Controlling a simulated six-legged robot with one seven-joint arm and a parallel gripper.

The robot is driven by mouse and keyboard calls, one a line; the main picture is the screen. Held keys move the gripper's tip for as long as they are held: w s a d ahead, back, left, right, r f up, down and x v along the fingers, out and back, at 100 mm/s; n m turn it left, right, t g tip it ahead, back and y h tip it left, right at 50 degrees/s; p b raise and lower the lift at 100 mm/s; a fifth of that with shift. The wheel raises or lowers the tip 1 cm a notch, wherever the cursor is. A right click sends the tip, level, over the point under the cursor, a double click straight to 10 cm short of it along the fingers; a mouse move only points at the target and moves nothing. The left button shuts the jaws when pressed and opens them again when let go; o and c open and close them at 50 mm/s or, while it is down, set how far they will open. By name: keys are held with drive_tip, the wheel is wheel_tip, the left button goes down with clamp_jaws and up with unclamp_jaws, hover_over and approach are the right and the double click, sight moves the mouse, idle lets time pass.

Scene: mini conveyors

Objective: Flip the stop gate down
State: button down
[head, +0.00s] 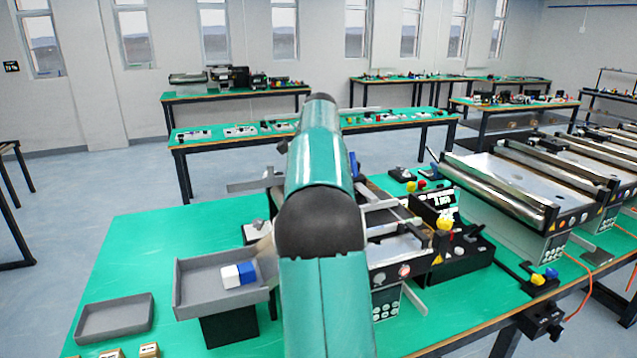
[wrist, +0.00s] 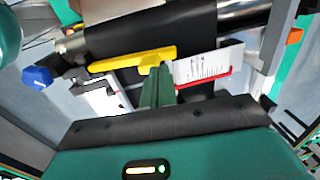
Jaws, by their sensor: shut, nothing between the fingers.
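In the wrist view, a yellow bar (wrist: 132,59) that looks like the stop gate lies across the edge of a black belt (wrist: 150,32). My gripper (wrist: 160,70) is shut and empty, with its green fingertips right at the bar's right part. I cannot tell whether they touch it. In the head view, my arm covers the middle of the small conveyor (head: 398,250), and the gripper and the bar are hidden behind it.
A blue knob (wrist: 37,77) and a white label card (wrist: 208,65) flank the bar. A grey tray (head: 190,297) with a blue-and-white block (head: 238,274) stands left of my arm. Larger conveyors (head: 510,190) stand at right. The green table's left side is mostly clear.

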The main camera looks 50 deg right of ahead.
drive_tip(key=shift+w+d+f, duration=0.2)
drive_tip(key=shift+w+f, duration=0.2)
drive_tip(key=shift+f, duration=0.1)
drive_tip(key=shift+w+d+f, duration=0.2)
drive_tip(key=shift+w+f, duration=0.2)
drive_tip(key=shift+f, duration=0.4)
drive_tip(key=shift+w+d+f, duration=0.15)
drive_tip(key=shift+w+f, duration=0.05)
drive_tip(key=shift+f, duration=0.4)
drive_tip(key=shift+r, duration=0.1)
